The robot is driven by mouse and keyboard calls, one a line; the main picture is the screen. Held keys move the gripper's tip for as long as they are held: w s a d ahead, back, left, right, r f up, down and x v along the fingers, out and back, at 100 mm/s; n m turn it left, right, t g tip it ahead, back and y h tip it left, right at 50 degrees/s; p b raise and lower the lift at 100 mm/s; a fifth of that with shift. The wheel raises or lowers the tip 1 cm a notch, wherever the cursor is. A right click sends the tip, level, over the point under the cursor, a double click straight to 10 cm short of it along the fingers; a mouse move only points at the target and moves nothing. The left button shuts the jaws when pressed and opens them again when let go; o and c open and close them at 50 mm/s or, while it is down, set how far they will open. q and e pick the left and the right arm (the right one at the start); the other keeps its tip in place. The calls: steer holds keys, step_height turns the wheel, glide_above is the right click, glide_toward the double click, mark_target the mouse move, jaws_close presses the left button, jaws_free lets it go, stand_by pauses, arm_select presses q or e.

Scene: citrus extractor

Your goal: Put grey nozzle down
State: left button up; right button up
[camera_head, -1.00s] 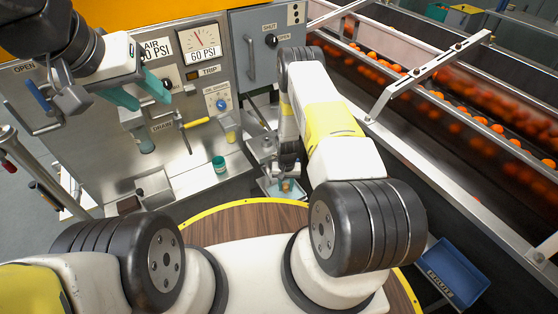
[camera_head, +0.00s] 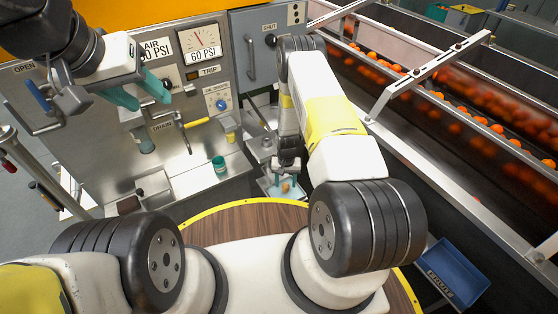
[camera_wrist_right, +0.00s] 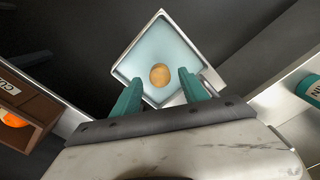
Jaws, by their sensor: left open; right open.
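I cannot pick out a grey nozzle for certain in either view. My right gripper (camera_wrist_right: 160,93) is open, its two teal fingers apart with nothing held between them. It hangs over a small pale-blue tray with a light rim (camera_wrist_right: 128,66); the tray also shows in the head view (camera_head: 270,187). A round tan-orange piece (camera_wrist_right: 159,75) lies in the tray, seen beyond and between the fingertips. My left gripper (camera_head: 138,91) is open and empty in front of the grey control panel, its teal fingers spread.
The grey panel (camera_head: 215,125) carries gauges, levers and a yellow handle (camera_head: 197,123). A green cup (camera_head: 219,164) stands on its steel ledge. A conveyor with oranges (camera_head: 440,97) runs along the right. A blue bin (camera_head: 453,272) sits at lower right.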

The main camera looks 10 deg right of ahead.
step_height(320, 180, up, 9)
step_height(320, 180, up, 33)
steer(key=t+y, duration=0.1)
steer(key=t, duration=0.2)
glide_above(285, 185)
steer(key=s, duration=0.2)
steer(key=s+a+r+n+t+y, duration=0.1)
steer(key=s+r+n+t, duration=0.2)
steer(key=s+r, duration=1.6)
steer(key=s, duration=0.4)
steer(key=shift+a, duration=0.4)
